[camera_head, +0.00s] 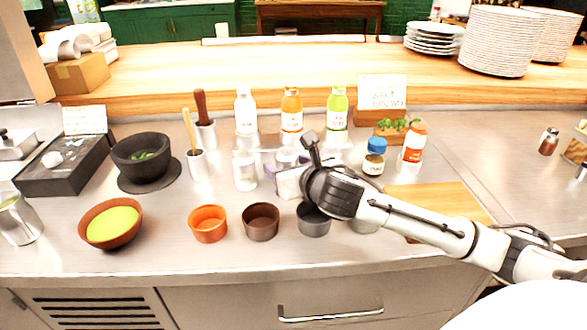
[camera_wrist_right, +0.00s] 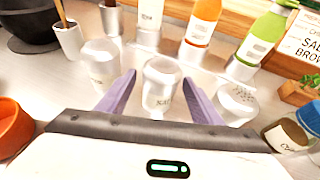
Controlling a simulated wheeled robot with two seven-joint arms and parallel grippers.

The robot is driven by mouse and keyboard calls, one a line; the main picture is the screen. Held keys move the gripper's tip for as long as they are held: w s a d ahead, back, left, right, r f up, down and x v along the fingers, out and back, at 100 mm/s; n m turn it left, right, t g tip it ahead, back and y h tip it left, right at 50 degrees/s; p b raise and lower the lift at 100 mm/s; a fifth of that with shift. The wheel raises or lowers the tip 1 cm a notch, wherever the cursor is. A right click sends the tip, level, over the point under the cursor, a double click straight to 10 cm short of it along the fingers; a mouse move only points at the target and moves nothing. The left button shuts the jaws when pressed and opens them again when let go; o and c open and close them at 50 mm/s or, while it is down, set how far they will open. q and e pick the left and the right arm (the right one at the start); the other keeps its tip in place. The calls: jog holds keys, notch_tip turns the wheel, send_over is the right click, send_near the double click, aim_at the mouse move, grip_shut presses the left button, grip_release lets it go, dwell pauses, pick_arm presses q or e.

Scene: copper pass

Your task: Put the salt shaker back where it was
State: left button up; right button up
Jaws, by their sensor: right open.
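The salt shaker (camera_wrist_right: 160,92), a white pot with a domed top and partly readable dark lettering, stands between the two lilac fingers of my right gripper (camera_wrist_right: 159,77) in the right wrist view. The fingers are open, with a gap visible on each side of the shaker. In the head view my right gripper (camera_head: 287,168) is low over the counter, in front of the bottles, and the shaker is partly hidden by it. A similar white shaker (camera_wrist_right: 103,66) stands to the left, and another with a perforated top (camera_wrist_right: 237,103) to the right. My left gripper is out of view.
White, orange (camera_head: 291,110) and green bottles stand just behind. Orange (camera_head: 208,223), brown (camera_head: 261,222) and dark grey cups line the front. A blue-capped jar (camera_head: 374,157) stands to the right. A wooden board (camera_head: 440,199) lies under my forearm.

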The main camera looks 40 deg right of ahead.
jog(key=v, duration=1.2)
jog(key=shift+f, duration=0.1)
